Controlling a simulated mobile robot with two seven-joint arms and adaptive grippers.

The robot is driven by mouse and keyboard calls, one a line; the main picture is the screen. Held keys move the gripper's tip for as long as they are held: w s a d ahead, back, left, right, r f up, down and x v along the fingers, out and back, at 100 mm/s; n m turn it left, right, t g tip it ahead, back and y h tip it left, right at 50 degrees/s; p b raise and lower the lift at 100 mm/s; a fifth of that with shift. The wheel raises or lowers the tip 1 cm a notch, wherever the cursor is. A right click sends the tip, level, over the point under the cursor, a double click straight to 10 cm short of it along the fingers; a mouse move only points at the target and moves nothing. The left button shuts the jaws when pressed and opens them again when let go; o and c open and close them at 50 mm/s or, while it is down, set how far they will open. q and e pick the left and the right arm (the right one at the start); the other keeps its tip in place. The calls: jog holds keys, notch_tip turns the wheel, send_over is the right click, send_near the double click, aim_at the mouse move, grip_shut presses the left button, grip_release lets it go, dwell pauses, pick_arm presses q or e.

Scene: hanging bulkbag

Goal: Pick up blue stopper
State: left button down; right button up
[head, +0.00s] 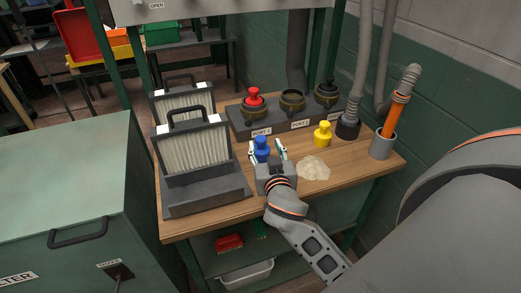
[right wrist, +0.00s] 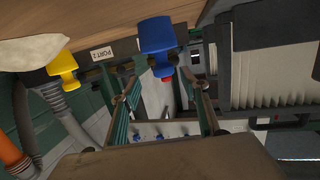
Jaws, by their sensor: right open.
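The blue stopper (head: 262,148) stands on the wooden table, in front of the port block. My right gripper (head: 268,155) is open, with its fingers pointing at the stopper from the near side. In the head view the stopper shows between or just beyond the fingertips. In the right wrist view the blue stopper (right wrist: 157,38) is ahead of the open fingers (right wrist: 163,112), roughly centred between them; I cannot tell whether they touch it. My left gripper is in neither view.
A yellow stopper (head: 323,133) and a pale powder pile (head: 313,169) are to the right. A filter in a grey stand (head: 205,193) is close on the left. The port block (head: 275,121) with red and black stoppers is behind. An orange-handled tool (head: 396,112) stands in a grey cup.

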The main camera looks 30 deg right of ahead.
aim_at(261, 140)
jog(key=x, duration=0.4)
jog(key=shift+w+a+r, duration=0.15)
jog(key=shift+w+a, duration=0.05)
jog(key=shift+w, duration=0.2)
jog(key=shift+w+d, duration=0.1)
jog(key=shift+w, duration=0.1)
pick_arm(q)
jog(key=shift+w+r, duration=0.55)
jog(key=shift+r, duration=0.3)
pick_arm(e)
jog(key=shift+c, duration=0.5)
grip_shut()
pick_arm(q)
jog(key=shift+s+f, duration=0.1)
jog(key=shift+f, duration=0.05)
